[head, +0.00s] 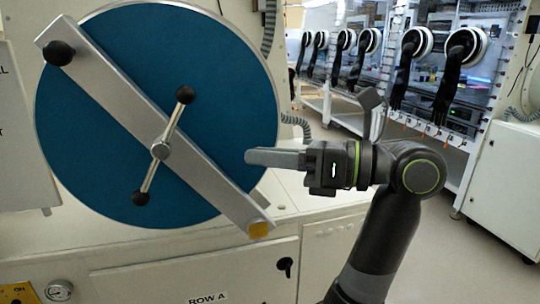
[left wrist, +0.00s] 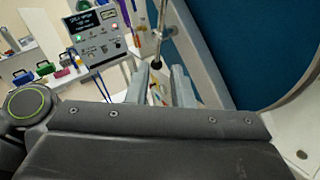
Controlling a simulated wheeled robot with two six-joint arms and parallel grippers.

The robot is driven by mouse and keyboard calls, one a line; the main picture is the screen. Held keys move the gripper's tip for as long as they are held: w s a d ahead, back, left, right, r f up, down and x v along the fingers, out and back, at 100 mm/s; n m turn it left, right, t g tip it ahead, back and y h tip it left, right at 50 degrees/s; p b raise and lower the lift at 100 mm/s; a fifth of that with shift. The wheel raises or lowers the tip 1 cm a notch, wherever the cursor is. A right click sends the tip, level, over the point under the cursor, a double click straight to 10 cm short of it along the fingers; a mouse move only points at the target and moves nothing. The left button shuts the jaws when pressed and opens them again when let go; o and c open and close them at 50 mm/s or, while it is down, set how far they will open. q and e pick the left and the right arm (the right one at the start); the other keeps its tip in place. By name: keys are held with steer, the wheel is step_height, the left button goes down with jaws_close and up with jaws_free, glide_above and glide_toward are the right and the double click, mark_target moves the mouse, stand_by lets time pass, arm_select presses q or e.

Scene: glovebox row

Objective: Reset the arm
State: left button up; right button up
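My left gripper (head: 250,157) is in the middle of the head view, pointing left in front of the large blue round door (head: 85,125). Its two fingers (left wrist: 158,86) stand apart in the left wrist view, with nothing held between them. A grey diagonal bar (head: 115,90) crosses the door, with a thin handle with black knobs (head: 185,95) at its middle. The gripper appears apart from the bar and the handle. Part of the blue door (left wrist: 235,45) also shows in the left wrist view. My right gripper is not in view.
A pale cabinet (head: 190,275) with a black knob (head: 285,264) stands below the door. A row of gloveboxes with black gloves (head: 455,75) is at the back right. Open floor (head: 440,255) lies at the lower right. A control panel (left wrist: 97,35) shows in the left wrist view.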

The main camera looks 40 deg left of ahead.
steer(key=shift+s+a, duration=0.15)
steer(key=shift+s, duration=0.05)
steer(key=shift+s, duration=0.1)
